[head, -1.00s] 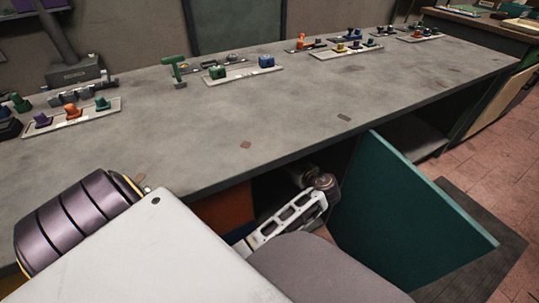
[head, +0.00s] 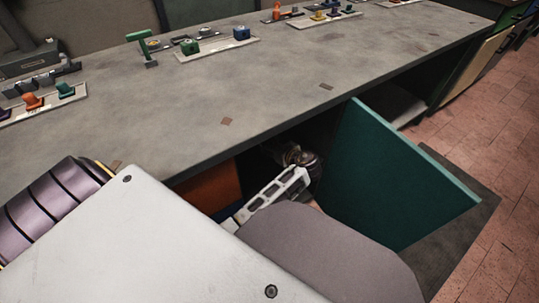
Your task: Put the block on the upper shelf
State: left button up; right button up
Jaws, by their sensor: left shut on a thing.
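My left gripper (head: 301,164) is low in front of the bench, at the dark opening under the worktop. It is beside the inner side of the open teal door (head: 393,181). It is small, dark and partly hidden by my own arm links. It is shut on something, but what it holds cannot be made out. I cannot pick out the block or the upper shelf; the opening's inside is mostly dark and covered. My right gripper is not in view.
The grey worktop (head: 265,88) has trays of coloured knobs along its back and a green T-shaped piece (head: 143,46) standing on it. The teal door juts out over a dark mat (head: 462,207). An orange panel (head: 210,188) is left of the opening. Tiled floor (head: 500,150) is clear at right.

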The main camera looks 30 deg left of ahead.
aim_at(271, 161)
pick_arm(q)
jog(key=shift+f+b, duration=0.35)
jog(key=shift+f, duration=1)
jog(key=shift+f+b, duration=0.8)
jog(key=shift+f, duration=1.05)
jog(key=shift+f, duration=0.15)
jog(key=o, duration=1.2)
